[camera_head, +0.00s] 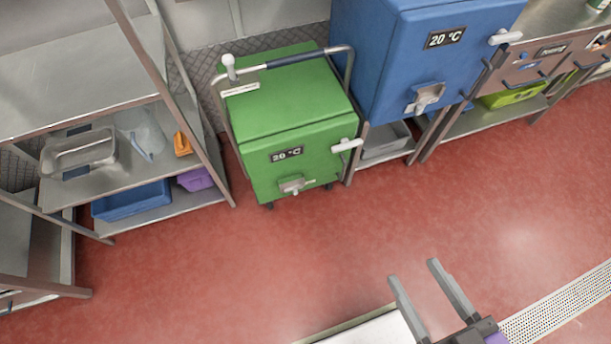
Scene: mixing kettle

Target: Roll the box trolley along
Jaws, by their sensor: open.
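The box trolley (291,122) is a green insulated box with a "20 °C" label, a white side latch and a metal front catch. It stands upright on small dark castors against the back wall. A metal push bar (297,57) with a dark blue grip runs over its top, and a white knob sticks up at the bar's left end. My gripper (413,270) is at the bottom right of the view, open and empty. Its two grey fingers point up the picture, well apart from the trolley, with red floor between them.
A steel shelf rack (63,199) with trays and tubs stands close on the trolley's left. A blue box (400,55) on a metal stand is close on its right. Red floor (230,262) in front is clear. A floor grate (555,305) lies at lower right.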

